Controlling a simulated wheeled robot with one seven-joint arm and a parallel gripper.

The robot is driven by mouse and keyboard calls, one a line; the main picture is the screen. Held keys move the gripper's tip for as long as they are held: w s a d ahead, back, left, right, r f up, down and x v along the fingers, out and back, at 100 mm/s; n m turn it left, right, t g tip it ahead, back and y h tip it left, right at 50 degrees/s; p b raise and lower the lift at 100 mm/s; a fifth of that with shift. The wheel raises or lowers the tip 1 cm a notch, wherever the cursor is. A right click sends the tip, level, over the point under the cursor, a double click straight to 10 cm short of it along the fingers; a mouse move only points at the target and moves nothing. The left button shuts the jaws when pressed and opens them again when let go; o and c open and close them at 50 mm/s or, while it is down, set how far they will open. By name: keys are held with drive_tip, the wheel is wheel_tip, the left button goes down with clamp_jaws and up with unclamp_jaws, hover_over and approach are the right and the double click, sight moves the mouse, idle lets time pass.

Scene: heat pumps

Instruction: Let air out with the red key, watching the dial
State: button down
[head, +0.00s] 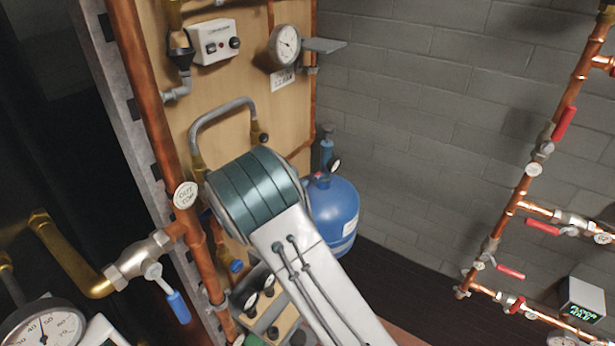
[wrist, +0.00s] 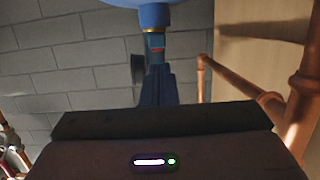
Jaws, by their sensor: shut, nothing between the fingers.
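A blue tank (head: 335,215) stands against the wall right of the wooden board, partly behind my arm. In the wrist view the tank (wrist: 140,3) cuts the top edge, with a blue neck (wrist: 155,18) below it. In the head view my gripper is hidden.
A larger gauge (head: 285,45) hangs on the board (head: 245,90), and another gauge (head: 45,325) is at lower left. Copper pipes with red levers (head: 563,123) run along the right. Copper pipe (wrist: 303,95) stands close right in the wrist view. Wall space between is clear.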

drive_tip(key=v, duration=0.1)
drive_tip(key=p+v, duration=0.1)
drive_tip(key=v, duration=0.1)
drive_tip(key=shift+s+r, duration=0.2)
drive_tip(key=shift+r, duration=0.2)
idle(1.3)
